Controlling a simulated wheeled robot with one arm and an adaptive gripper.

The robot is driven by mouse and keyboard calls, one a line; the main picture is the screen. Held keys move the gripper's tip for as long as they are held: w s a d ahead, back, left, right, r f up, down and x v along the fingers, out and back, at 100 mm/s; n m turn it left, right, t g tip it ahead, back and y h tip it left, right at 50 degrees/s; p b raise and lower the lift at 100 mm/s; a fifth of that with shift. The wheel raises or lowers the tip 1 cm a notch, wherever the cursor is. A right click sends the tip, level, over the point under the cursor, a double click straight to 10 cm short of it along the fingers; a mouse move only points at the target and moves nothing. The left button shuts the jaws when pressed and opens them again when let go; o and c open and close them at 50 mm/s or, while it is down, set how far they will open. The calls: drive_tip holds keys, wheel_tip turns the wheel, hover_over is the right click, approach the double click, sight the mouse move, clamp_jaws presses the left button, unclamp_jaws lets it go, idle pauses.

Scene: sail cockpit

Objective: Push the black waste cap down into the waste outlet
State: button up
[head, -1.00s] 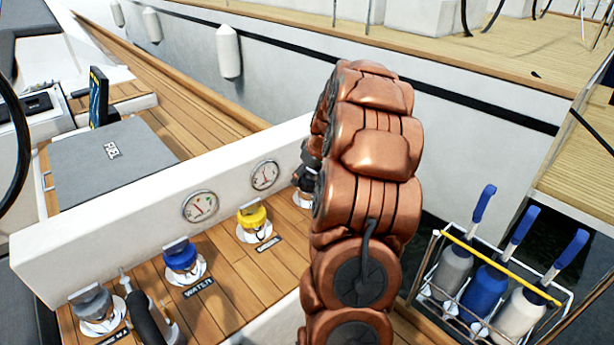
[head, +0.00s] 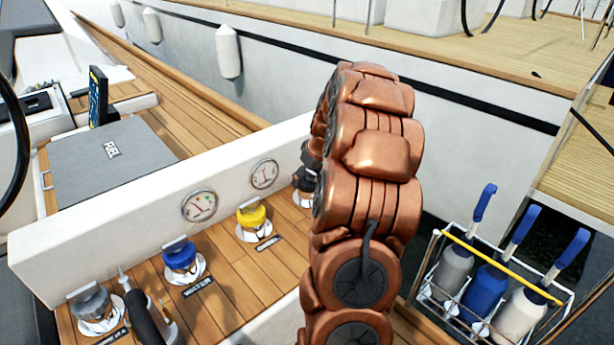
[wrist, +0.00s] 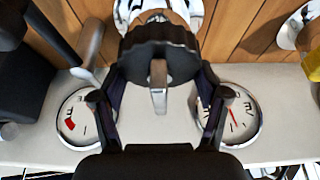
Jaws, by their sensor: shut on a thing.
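In the wrist view the black waste cap (wrist: 185,58), ribbed around its rim and with a metal tab, is between the two fingers of my gripper (wrist: 160,72). The gripper is shut on the cap's sides. A shiny metal fitting with a copper-coloured reflection shows just beyond the cap, so the cap is over or at the waste outlet (wrist: 150,17). I cannot tell how deep it sits. In the head view the black cap (head: 303,181) shows only partly beside my copper arm, which hides most of the gripper.
A yellow cap (head: 252,216), a blue cap (head: 180,256) and a grey cap (head: 91,302) line the wooden ledge. A white wall with two gauges (head: 199,206) runs behind them. A wire rack (head: 432,262) holds bottles at right.

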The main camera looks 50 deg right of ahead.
sight(317, 184)
drive_tip(key=shift+f, duration=0.15)
drive_tip(key=o, duration=1)
drive_tip(key=v, duration=1.1)
idle(0.3)
idle(0.7)
